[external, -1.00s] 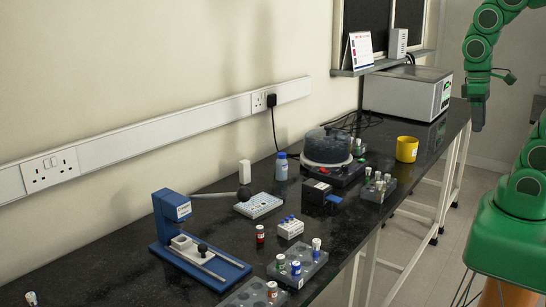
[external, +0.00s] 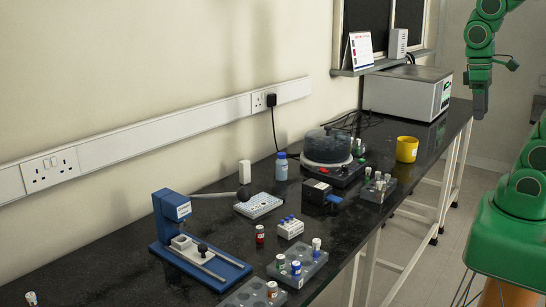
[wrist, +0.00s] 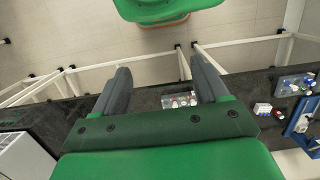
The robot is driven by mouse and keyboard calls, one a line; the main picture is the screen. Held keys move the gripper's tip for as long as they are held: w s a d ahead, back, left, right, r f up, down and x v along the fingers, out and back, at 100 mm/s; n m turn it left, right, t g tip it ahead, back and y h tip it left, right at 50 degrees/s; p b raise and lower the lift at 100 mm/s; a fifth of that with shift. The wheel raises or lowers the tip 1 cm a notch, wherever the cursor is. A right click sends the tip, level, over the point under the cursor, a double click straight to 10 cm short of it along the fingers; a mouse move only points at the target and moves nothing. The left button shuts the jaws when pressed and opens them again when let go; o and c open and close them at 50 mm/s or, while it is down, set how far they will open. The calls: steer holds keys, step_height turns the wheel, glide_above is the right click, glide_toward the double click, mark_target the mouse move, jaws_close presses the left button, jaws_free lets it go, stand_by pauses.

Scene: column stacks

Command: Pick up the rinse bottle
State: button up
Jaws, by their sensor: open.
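The rinse bottle seems to be the small bottle with a blue cap (external: 281,166). It stands upright on the dark bench near the wall, left of the round dark-lidded device. I cannot make it out in the wrist view. My gripper (external: 481,103) hangs pointing down at the far right end of the bench, well away from the bottle. In the wrist view my gripper (wrist: 160,65) has its two fingers wide apart with nothing between them.
The round device (external: 326,146), a yellow cup (external: 406,149) and a tube rack (external: 377,187) stand right of the bottle. A white-wellled plate (external: 259,205) and a blue stand (external: 196,250) are nearer left. A grey box (external: 405,92) fills the far end.

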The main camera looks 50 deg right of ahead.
mark_target(277, 162)
steer(key=w+a+n+t, duration=0.15)
steer(key=w+t, duration=0.55)
steer(key=w, duration=2.2)
steer(key=w+a+n+t+y, duration=0.15)
steer(key=w+a+t, duration=0.3)
steer(key=w, duration=0.75)
steer(key=w+a+n+t+y, duration=0.1)
steer(key=w+a+t+y, duration=0.3)
steer(key=w, duration=0.9)
steer(key=shift+g+h, duration=0.35)
steer(key=shift+g, duration=0.2)
steer(key=f, duration=2.4)
steer(key=shift+s+a, duration=0.3)
steer(key=shift+x, duration=3.95)
steer(key=shift+d+f, duration=0.1)
steer(key=shift+f, duration=0.05)
steer(key=c, duration=1.1)
